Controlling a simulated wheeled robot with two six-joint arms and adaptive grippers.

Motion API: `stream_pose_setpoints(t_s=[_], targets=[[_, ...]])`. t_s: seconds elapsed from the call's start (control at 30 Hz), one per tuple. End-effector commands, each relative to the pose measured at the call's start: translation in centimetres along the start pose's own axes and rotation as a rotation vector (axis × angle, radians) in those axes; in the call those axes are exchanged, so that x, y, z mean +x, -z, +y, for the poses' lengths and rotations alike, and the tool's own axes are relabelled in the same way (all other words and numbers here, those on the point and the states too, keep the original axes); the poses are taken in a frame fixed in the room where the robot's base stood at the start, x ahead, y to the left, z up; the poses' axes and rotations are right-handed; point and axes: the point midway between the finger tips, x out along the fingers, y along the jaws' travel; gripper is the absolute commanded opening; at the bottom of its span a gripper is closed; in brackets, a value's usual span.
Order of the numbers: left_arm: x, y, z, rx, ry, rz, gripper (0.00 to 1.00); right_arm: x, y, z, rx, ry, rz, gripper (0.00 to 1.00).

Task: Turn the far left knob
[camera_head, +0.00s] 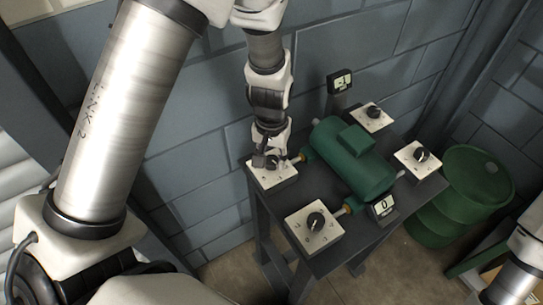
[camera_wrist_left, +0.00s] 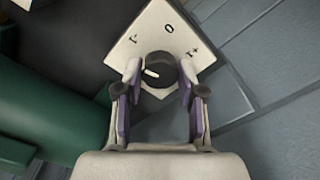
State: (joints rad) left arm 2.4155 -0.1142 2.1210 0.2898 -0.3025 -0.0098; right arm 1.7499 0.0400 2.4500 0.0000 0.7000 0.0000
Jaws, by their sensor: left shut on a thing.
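The far left knob is a black knob (camera_wrist_left: 159,66) on a white square plate (camera_wrist_left: 152,25) with printed marks, among them a 0. In the head view its plate (camera_head: 273,177) sits at the left corner of the dark table, the knob mostly hidden by my gripper. My left gripper (camera_head: 267,160) is down at this knob. In the wrist view the fingers (camera_wrist_left: 158,78) are on either side of the knob, shut on it. The knob's white pointer line points toward the left of that picture. My right gripper is out of view.
A green motor-like casing (camera_head: 352,158) lies mid-table (camera_head: 330,262). Other knob plates stand near left (camera_head: 300,233), far right (camera_head: 362,118) and near right (camera_head: 411,168). The far display (camera_head: 343,80) reads -1, the near one (camera_head: 382,205) 0. A green barrel (camera_head: 445,222) stands right.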

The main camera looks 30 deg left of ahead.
Motion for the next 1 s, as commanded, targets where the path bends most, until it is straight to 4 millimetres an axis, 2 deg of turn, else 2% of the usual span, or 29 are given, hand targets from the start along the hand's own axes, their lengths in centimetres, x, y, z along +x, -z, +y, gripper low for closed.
stream_pose_setpoints(t_s=[0.4,0.97,1.0], targets=[[0.22,-0.25,-0.04,0.220,0.001,-0.008,0.04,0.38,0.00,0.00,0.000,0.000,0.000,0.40],[0.20,-0.24,-0.04,0.253,0.000,-0.008,0.04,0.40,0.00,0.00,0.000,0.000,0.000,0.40],[0.20,-0.24,-0.04,0.253,0.000,-0.008,0.49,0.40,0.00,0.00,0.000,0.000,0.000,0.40]])
